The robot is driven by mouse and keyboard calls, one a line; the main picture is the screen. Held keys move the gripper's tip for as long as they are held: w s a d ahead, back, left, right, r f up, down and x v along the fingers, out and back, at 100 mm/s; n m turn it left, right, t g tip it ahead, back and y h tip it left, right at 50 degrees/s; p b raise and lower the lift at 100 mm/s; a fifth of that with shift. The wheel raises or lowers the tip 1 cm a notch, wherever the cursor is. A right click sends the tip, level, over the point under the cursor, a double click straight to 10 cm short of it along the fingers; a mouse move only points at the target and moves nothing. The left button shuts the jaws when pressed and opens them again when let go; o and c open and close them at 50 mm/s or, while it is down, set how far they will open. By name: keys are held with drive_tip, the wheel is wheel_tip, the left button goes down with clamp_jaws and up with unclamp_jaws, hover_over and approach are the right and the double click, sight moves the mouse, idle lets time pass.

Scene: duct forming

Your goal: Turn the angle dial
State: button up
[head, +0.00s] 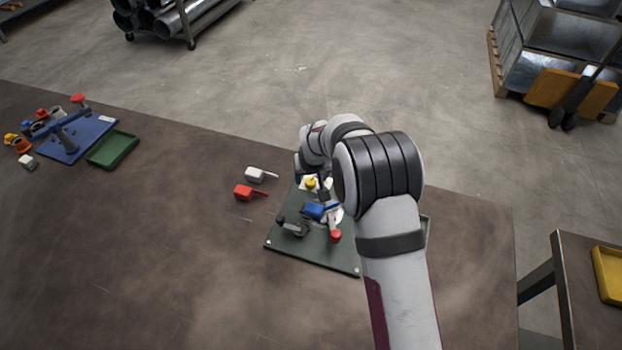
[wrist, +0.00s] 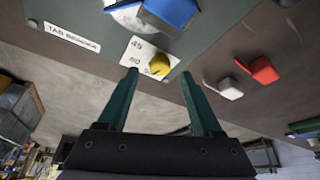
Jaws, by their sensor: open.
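The yellow angle dial (head: 311,183) sits on a white scale plate at the far edge of the dark green bender board (head: 310,254). In the wrist view the dial (wrist: 160,65) is close up, and the white scale plate (wrist: 139,52) shows 45 and part of other marks. My gripper (wrist: 159,75) is open, with its two teal fingers apart and the dial lying between and just past the tips. I cannot tell whether either finger touches it. In the head view my arm hides most of the gripper.
A blue block (head: 313,210), a red knob (head: 335,236) and a dark lever (head: 295,229) stand on the board. A white scoop-shaped part (head: 256,174) and a red one (head: 245,192) lie left of it. A blue fixture (head: 72,138) and green tray (head: 112,150) stand far left.

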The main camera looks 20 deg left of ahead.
sight(310, 184)
drive_tip(key=shift+x, duration=1.35)
clamp_jaws()
